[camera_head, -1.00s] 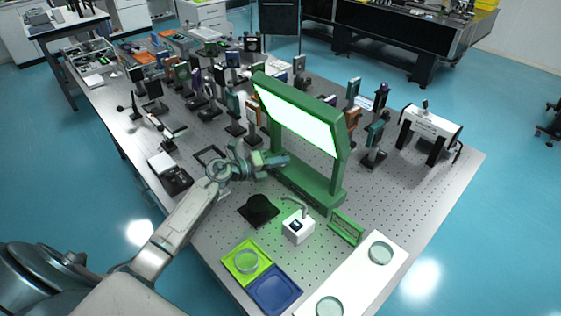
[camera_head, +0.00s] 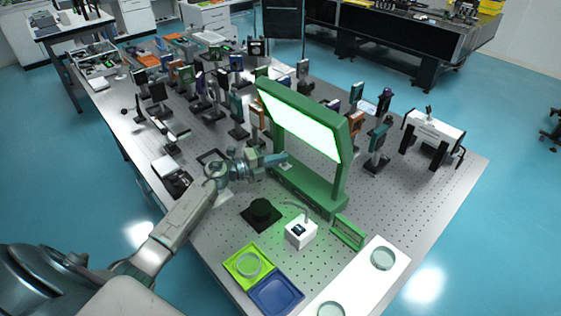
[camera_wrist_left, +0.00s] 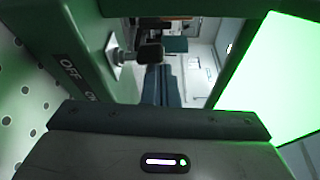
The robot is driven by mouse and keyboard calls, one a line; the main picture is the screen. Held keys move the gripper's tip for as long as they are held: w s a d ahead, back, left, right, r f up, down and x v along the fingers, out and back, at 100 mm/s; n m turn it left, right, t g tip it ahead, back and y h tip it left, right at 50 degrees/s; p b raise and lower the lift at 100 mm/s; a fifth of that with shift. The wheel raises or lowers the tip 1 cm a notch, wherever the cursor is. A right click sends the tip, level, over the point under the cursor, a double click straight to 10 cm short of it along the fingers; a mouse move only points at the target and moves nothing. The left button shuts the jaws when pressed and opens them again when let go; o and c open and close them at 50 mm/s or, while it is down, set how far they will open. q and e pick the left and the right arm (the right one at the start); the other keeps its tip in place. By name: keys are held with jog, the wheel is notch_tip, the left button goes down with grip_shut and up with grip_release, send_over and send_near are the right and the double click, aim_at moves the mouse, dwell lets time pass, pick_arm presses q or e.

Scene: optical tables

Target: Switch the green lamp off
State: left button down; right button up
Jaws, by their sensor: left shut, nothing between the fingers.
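The green lamp (camera_head: 342,168) stands on the optical table, and its slanted panel (camera_head: 300,122) glows bright white-green. In the left wrist view the glowing panel (camera_wrist_left: 285,75) fills the right side. A switch with a dark knob (camera_wrist_left: 150,54) sticks out from a metal plate on the green frame. The "OFF" label (camera_wrist_left: 70,67) is beside it, with a second label partly hidden below. My left gripper (camera_head: 284,159) is shut and empty, just in front of the lamp's lower frame. In the wrist view its fingers (camera_wrist_left: 160,86) are close to the knob; I cannot tell if they touch.
Many optical mounts crowd the table behind and left of the lamp. In front are a white box (camera_head: 300,232), a black round piece (camera_head: 261,209), a green tray (camera_head: 240,278), a blue tray (camera_head: 276,297) and a green rack (camera_head: 347,233). A white stand (camera_head: 433,128) is at right.

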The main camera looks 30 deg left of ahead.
pick_arm(q)
jog(key=shift+a, duration=0.15)
jog(key=shift+r, duration=0.3)
notch_tip(320, 180, up, 3)
jog(key=shift+f+b, duration=0.1)
jog(key=shift+b, duration=0.45)
jog(key=s+d, duration=0.3)
jog(key=s, duration=0.4)
jog(key=s+d+r+b, duration=0.1)
jog(key=s+d, duration=0.3)
jog(key=s, duration=0.3)
jog(key=shift+d+r, duration=0.2)
jog(key=shift+r, duration=0.05)
jog(key=shift+s, duration=0.1)
